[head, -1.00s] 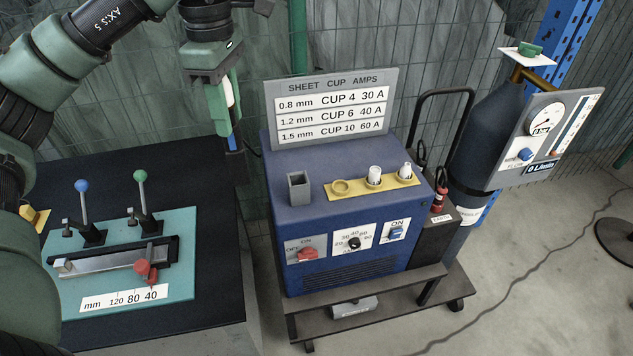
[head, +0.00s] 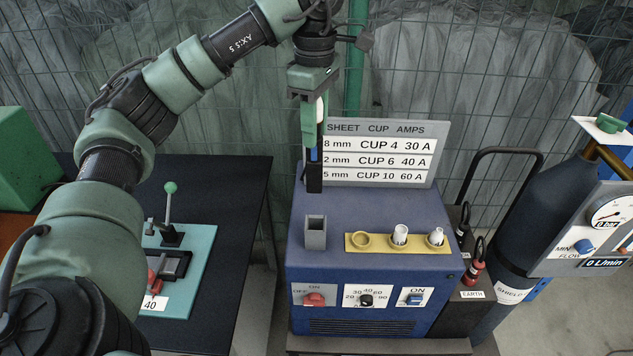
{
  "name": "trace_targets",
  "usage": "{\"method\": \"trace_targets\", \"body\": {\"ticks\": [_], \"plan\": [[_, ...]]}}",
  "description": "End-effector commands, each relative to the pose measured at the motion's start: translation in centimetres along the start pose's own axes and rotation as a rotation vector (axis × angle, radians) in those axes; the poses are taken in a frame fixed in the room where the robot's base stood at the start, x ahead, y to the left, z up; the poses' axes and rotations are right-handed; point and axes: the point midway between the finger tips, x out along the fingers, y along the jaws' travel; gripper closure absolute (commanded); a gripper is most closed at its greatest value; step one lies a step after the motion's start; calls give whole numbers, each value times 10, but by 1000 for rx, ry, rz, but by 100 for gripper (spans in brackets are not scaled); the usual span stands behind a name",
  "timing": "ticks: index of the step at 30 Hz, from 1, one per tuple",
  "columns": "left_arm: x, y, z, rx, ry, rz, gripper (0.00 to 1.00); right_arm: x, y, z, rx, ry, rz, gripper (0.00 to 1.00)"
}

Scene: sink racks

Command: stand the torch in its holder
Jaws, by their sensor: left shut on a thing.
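My left gripper (head: 312,128) points down and is shut on the torch (head: 314,178), a dark upright piece with a blue band; a white part shows between the green fingers. The grey square holder (head: 315,238), an open-topped tube, stands at the left on top of the blue welding machine (head: 380,266). In the head view the torch's lower end is above the holder with a gap between them; how they line up in depth I cannot tell. My right gripper is not in view.
A sign (head: 388,152) stands at the back of the machine, close to the torch. A yellow cup rack (head: 382,246) is right of the holder. A gas cylinder (head: 508,160) stands at the right, and a dark table (head: 240,215) with a teal clamp plate (head: 195,255) at the left.

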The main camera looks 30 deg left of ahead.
Motion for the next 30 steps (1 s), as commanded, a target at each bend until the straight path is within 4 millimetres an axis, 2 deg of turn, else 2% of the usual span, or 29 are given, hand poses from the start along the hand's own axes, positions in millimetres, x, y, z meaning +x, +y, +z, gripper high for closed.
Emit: {"method": "trace_targets", "body": {"ticks": [1, 3, 9, 14, 22, 30], "plan": [[15, -1, 0, 2, -1, -4, 100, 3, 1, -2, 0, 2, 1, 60], [30, -1, 0, 1, -1, -3, 100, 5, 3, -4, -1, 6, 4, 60], [59, 0, 0, 0, 0, 0, 100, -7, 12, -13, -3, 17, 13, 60], [71, 0, 0, -1, 0, 1, 100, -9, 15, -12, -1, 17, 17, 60], [106, 0, 0, 0, 0, 1, 100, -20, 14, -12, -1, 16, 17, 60], [112, 0, 0, 0, -1, 3, 100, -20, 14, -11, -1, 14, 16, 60]]}}
